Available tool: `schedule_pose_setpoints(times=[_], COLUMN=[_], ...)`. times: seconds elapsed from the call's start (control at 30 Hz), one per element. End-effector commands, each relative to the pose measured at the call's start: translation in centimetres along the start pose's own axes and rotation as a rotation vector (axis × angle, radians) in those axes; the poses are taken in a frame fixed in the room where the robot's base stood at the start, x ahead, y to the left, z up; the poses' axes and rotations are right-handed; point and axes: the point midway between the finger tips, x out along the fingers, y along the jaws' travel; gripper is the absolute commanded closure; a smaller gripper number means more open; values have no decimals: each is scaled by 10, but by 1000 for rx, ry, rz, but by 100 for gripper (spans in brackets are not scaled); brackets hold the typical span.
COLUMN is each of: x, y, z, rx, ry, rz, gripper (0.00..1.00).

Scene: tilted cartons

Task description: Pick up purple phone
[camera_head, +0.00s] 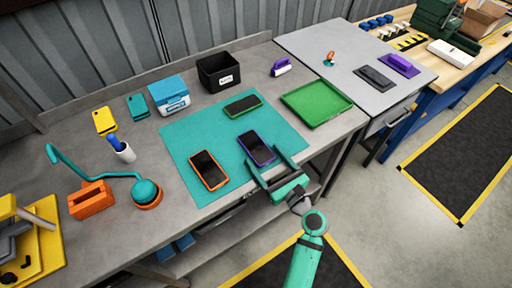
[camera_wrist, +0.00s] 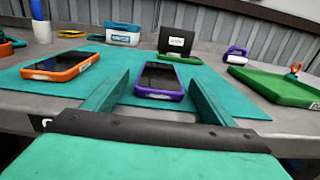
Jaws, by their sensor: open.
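The purple phone (camera_head: 256,148) lies flat, screen up, on the teal mat (camera_head: 205,130) near the mat's front edge. In the wrist view the purple phone (camera_wrist: 160,82) is straight ahead, with its purple near end facing me. My gripper (camera_head: 272,172) is at the front edge of the table, just in front of the phone. Its two teal fingers (camera_wrist: 160,92) are spread wide, one to each side of the phone's near end, with gaps between. Nothing is held.
An orange phone (camera_head: 209,171) lies left of the purple one, and a green phone (camera_head: 243,105) lies behind it. A green tray (camera_head: 317,103) is to the right. A black bin (camera_head: 219,72) and a blue box (camera_head: 169,95) stand at the back. An orange-based lamp (camera_head: 147,193) is at left.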

Motion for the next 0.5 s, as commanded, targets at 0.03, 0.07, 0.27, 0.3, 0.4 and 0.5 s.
schedule_pose_setpoints(times=[0.03, 0.07, 0.27, 0.3, 0.4, 0.5], x=[6, 8, 13, 13, 13, 12], y=[1, 0, 0, 0, 0, 0], z=[0, 0, 0, 0, 0, 0], rx=[-1, -1, 0, 0, 0, 0], ry=[0, 0, 1, 1, 1, 1], rz=[2, 1, 0, 0, 0, 0], gripper=[22, 22, 22, 22, 27, 51])
